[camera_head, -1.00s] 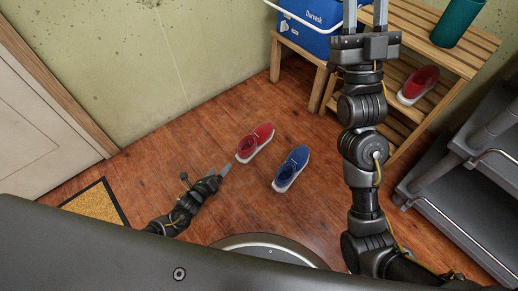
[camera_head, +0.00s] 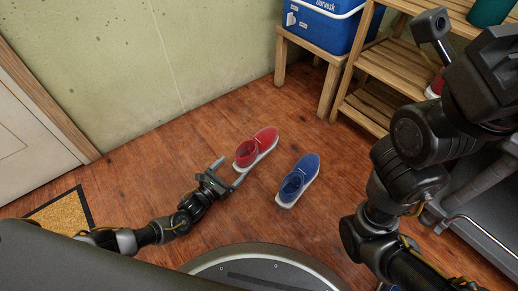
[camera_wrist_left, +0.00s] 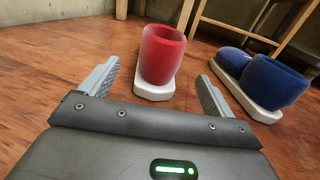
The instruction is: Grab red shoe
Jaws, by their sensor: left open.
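The red shoe (camera_head: 257,146) with a white sole lies on the wooden floor, its open heel end toward my left gripper. My left gripper (camera_head: 230,172) is open and low over the floor at that heel end. In the left wrist view the red shoe (camera_wrist_left: 162,55) stands ahead between the two spread fingers, with nothing held. A blue shoe (camera_head: 298,181) lies just right of the red one; it also shows in the left wrist view (camera_wrist_left: 268,80). Another red shoe (camera_head: 435,89) on the shelf is mostly hidden by my right arm. My right gripper's fingers do not show.
A wooden stool (camera_head: 329,93) bears a blue cooler (camera_head: 330,30) behind the shoes. A wooden shelf (camera_head: 385,67) stands to its right. A door mat (camera_head: 60,213) lies at the left near the door. The floor left of the red shoe is clear.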

